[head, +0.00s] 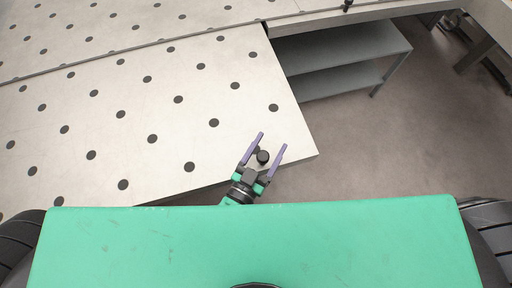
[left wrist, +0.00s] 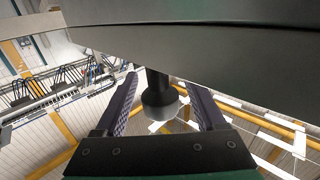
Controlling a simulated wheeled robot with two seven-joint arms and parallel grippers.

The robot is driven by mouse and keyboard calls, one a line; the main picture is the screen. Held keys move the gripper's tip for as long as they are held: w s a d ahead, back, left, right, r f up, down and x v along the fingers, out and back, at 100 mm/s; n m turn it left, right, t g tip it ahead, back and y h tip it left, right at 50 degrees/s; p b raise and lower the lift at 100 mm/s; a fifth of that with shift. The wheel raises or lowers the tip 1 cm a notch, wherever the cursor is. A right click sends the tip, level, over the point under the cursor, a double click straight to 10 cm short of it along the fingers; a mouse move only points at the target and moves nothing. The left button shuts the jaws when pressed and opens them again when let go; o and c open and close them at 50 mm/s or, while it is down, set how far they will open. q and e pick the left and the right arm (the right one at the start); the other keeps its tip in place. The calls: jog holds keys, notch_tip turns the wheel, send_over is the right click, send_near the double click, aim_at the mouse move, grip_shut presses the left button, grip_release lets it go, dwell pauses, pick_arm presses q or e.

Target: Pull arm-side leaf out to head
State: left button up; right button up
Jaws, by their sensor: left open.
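The leaf (head: 190,125) is a pale flat panel with black round dots. It lies in front of a long seam and its near right corner juts out over the floor. A dark round knob (head: 263,157) sits near its front edge, close to that corner. My left gripper (head: 272,141) is open, with its purple fingers on either side of the knob. In the left wrist view the black knob (left wrist: 160,98) hangs on a short stem between the spread fingers, with a visible gap to each. My right gripper is not in view.
The dotted machine table (head: 90,30) continues behind the seam. Grey shelves (head: 345,60) stand under the machine to the right of the leaf. Open brown floor (head: 400,150) lies to the right. My green base fills the bottom.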

pick_arm(q)
jog(key=shift+s, duration=0.1)
jog(key=shift+s+a+f, duration=0.1)
jog(key=shift+s+a, duration=0.1)
jog(key=shift+s, duration=0.1)
jog(key=p+v, duration=0.2)
jog(key=v, duration=1.1)
jog(key=shift+s+a, duration=0.15)
jog(key=shift+s, duration=0.15)
